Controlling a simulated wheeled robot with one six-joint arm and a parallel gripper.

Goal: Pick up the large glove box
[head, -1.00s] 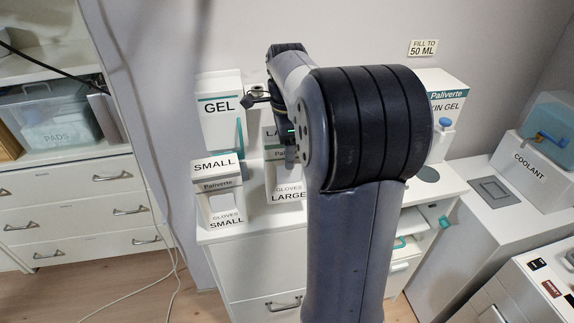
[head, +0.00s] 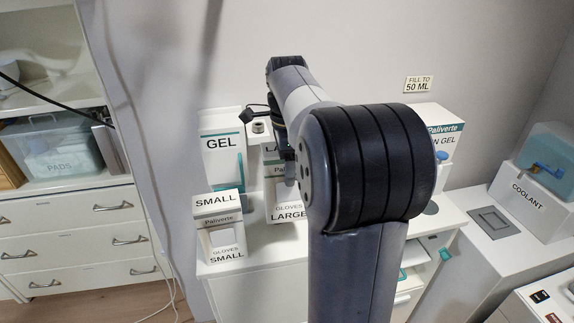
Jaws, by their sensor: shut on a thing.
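The large glove box (head: 288,213) is a white carton with a teal band and the words GLOVES and LARGE, upright in the middle of the head view. My gripper (head: 290,168) is shut on its upper part, and my arm hides the box's right side. The box appears raised a little off the white counter, though the gap under it is hard to see. The small glove box (head: 220,228) stands to its left on the counter, apart from it.
A GEL box (head: 222,155) stands behind on the left, and a skin gel box (head: 447,130) stands right of my arm. The white counter (head: 265,268) has a bare front strip. A COOLANT container (head: 535,190) stands at the far right.

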